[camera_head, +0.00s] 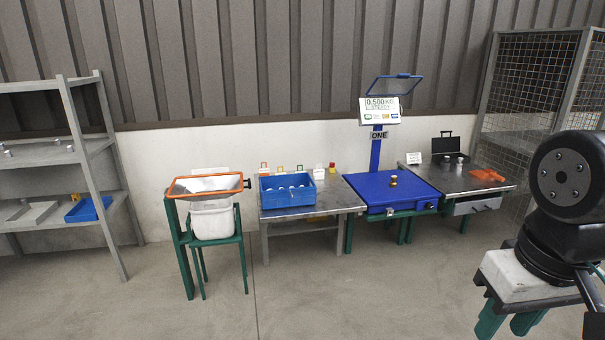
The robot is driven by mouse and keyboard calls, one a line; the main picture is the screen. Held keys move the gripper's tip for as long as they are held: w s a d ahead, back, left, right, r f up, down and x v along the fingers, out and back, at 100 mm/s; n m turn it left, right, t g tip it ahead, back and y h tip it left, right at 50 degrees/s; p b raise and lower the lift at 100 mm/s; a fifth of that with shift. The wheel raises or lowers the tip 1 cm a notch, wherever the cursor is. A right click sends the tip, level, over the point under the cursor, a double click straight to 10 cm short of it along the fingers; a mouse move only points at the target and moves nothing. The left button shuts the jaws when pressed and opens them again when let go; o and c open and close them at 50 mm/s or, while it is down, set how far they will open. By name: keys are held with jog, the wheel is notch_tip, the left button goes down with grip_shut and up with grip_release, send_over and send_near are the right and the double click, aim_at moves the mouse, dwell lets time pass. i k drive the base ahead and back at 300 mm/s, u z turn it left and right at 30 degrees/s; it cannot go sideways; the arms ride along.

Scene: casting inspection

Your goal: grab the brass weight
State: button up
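A small brass weight (393,181) stands upright on the blue platform of the scale (368,190), toward its right side. The scale's display (380,104) on the blue column reads 0.500 KG. My gripper is not in view; only the dark round joint and base of my arm show at the right edge. Nothing touches the weight or covers it in this view.
Left of the scale, a table (338,200) holds a blue crate (289,205) with pale parts. Right of it, another table (450,184) holds an orange item (488,175) and an open black case. An orange-rimmed chute (205,194) stands further left. The floor in front is clear.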

aim_at(392, 184)
jog(key=u, duration=0.25)
jog(key=i, duration=1.95)
jog(key=z, duration=0.85)
jog(key=i, duration=1.75)
jog(key=z, duration=0.85)
